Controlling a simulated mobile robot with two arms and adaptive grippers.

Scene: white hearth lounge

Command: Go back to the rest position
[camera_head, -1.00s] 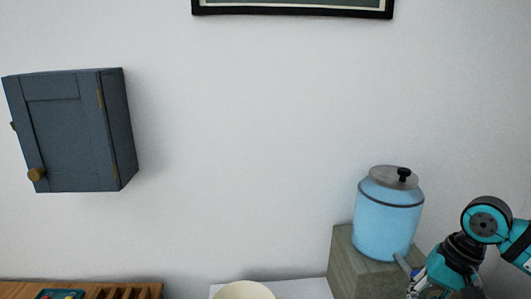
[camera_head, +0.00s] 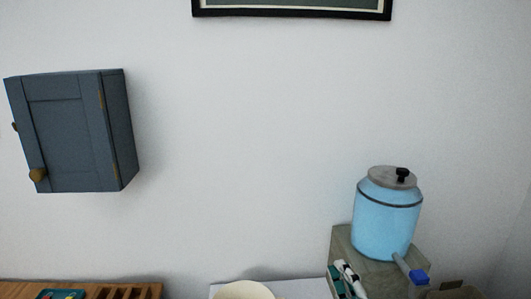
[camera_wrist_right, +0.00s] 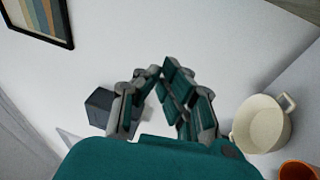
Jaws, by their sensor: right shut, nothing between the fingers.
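My right gripper (camera_head: 346,280) shows at the bottom edge of the head view, in front of the wooden block that carries the blue dispenser. Only its fingers are visible there. In the right wrist view the right gripper (camera_wrist_right: 160,78) has its teal and grey fingers converging, with nothing held between them. My left gripper is in neither view.
A blue dispenser (camera_head: 388,218) with a blue-tipped spout stands on a wooden block (camera_head: 343,245). A cream pot (camera_wrist_right: 258,128) and an orange item (camera_wrist_right: 298,171) are at the wrist view's right. A dark blue cabinet (camera_head: 68,130) hangs left; a picture frame (camera_head: 290,13) hangs above.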

